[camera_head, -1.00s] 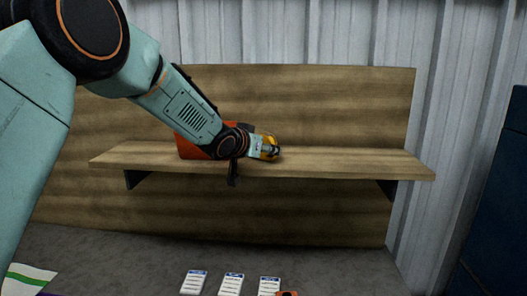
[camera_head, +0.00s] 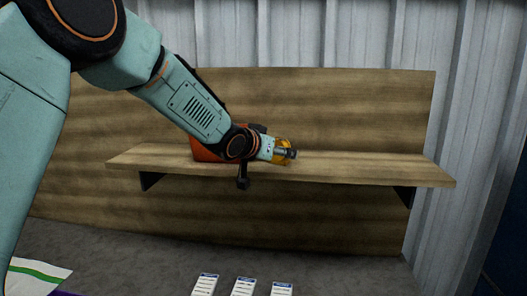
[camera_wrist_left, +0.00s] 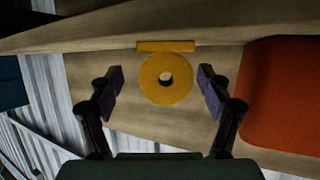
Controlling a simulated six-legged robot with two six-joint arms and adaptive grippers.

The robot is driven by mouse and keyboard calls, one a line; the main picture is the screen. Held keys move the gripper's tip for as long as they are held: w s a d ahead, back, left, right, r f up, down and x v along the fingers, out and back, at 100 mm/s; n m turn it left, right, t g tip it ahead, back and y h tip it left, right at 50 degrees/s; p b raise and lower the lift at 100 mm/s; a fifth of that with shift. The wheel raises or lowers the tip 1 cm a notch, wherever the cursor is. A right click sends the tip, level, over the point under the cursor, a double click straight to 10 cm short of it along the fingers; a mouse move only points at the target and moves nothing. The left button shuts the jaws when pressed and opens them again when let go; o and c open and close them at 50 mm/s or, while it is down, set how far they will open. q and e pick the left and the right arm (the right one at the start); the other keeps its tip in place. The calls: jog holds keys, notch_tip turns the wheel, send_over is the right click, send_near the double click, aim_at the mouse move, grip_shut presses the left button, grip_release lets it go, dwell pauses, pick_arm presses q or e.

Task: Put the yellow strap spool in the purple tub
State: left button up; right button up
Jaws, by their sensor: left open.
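The yellow strap spool (camera_wrist_left: 150,85) is a thick disc with a centre hole, seen in the left wrist view between my open fingers. A flat yellow bar (camera_wrist_left: 165,46) shows at its far edge. In the head view, the spool (camera_head: 282,145) is partly hidden behind my left gripper (camera_head: 287,153) at the wooden shelf. My left gripper (camera_wrist_left: 160,90) is open around the spool, with a visible gap on each side. A sliver of purple (camera_head: 66,293) shows at the bottom left; I cannot tell whether it is the purple tub. My right gripper is out of view.
The wooden shelf (camera_head: 370,167) has free room to the right. An orange-red box (camera_head: 205,154) stands on it behind my left forearm, close beside the gripper in the wrist view (camera_wrist_left: 285,100). Several white labels (camera_head: 243,287) and a white-green item (camera_head: 40,272) lie below.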

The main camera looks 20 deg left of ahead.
pick_arm(q)
jog(key=b+v, duration=0.2)
jog(key=v, duration=0.7)
jog(key=shift+o, duration=0.4)
jog(key=shift+s+a+r, duration=0.15)
jog(key=shift+s, duration=0.05)
jog(key=w+a+r+g+y+p, duration=0.1)
jog(key=w+a+r+g+p, duration=0.4)
jog(key=p, duration=0.3)
jog(key=w+d+f+g+p, duration=0.1)
jog(key=w+d+f+p, duration=0.1)
jog(key=w+d+f+g+p, duration=0.1)
jog(key=w+d+f+p, duration=0.1)
jog(key=f+p, duration=0.1)
jog(key=w+d+f+g+p, duration=0.2)
jog(key=f+p, duration=0.1)
jog(key=shift+w+f, duration=0.2)
jog(key=shift+f, duration=0.45)
